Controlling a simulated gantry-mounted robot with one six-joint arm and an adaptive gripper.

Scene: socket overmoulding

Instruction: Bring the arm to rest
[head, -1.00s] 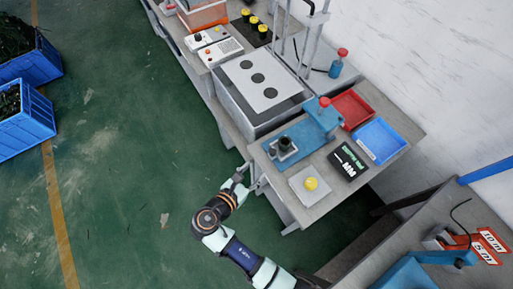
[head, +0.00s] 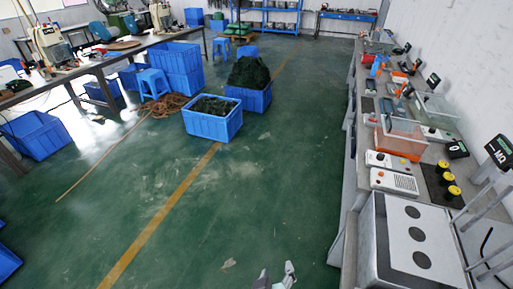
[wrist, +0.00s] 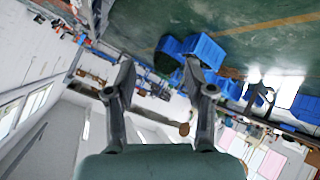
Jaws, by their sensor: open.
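My gripper (wrist: 158,72) shows in the wrist view with its two dark fingers apart and nothing between them. In the head view only the tip of my gripper (head: 276,279) shows at the bottom edge, above the green floor and left of the workbench. The rest of my arm is out of the head view. The wrist view is strongly tilted and looks out across the room, with no object close to the fingers.
A long workbench (head: 350,200) with a grey box (head: 375,240) and control boxes runs along the right. Blue crates (head: 213,124) with dark green contents stand on the floor farther off. Another table (head: 105,55) stands at left. The floor in the middle is clear.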

